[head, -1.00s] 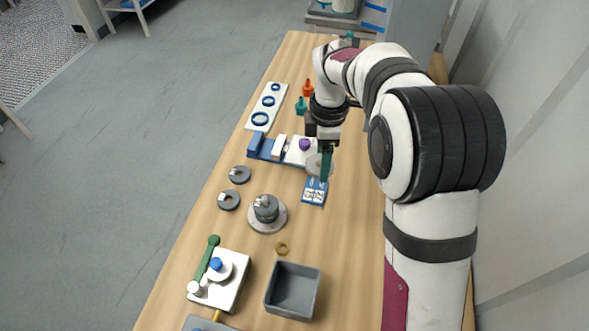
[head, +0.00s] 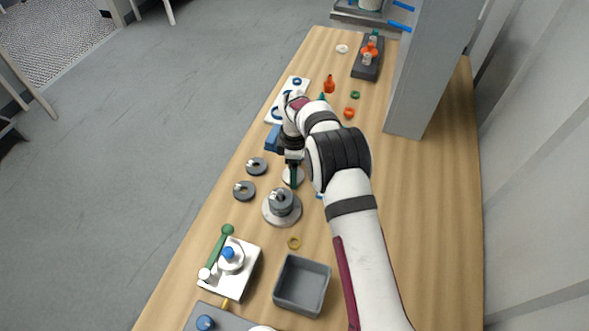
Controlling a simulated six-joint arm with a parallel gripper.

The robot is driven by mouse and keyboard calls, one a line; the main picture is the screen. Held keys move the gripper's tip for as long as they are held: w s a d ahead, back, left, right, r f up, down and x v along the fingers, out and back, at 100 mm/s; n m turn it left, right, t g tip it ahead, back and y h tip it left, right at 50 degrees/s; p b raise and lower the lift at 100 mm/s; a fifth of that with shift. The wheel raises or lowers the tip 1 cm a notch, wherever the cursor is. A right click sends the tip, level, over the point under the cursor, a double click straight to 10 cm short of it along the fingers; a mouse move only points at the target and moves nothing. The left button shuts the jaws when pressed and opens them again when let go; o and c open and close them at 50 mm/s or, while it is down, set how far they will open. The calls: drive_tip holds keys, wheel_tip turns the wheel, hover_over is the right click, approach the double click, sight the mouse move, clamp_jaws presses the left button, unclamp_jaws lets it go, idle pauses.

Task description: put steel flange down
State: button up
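The steel flange (head: 287,179) is a pale grey disc at my gripper (head: 293,184), in the head view.
Two dark grey rings (head: 256,166) (head: 244,191) lie left of the gripper. A grey open bin (head: 302,286), a brass ring (head: 294,242) and a white block with a blue knob (head: 228,268) are nearer. A tall grey pillar (head: 428,80) stands right. The right-hand wooden table (head: 430,220) is bare.

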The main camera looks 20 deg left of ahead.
drive_tip(key=shift+f, duration=0.1)
drive_tip(key=o, duration=1.6)
wheel_tip(320, 180, up, 12)
drive_tip(key=s+d+r+m, duration=0.5)
drive_tip(key=d+r+m, duration=0.2)
drive_tip(key=d+r, duration=0.25)
drive_tip(key=s+d+r+m+y, duration=0.1)
drive_tip(key=s+d+r+m, duration=0.1)
drive_tip(key=s+d+m, duration=0.6)
drive_tip(key=s+d+r+m, duration=0.1)
drive_tip(key=s+d+m, duration=0.45)
drive_tip(key=s, duration=0.55)
drive_tip(key=s+f+m, duration=0.1)
drive_tip(key=s+m, duration=0.1)
drive_tip(key=s, duration=0.1)
drive_tip(key=s+f+m, duration=0.1)
drive_tip(key=s+m, duration=0.1)
drive_tip(key=s+f+m, duration=0.1)
drive_tip(key=s+m, duration=0.1)
drive_tip(key=s, duration=0.1)
drive_tip(key=shift+s+d+y, duration=0.35)
drive_tip(key=shift+d+y, duration=0.05)
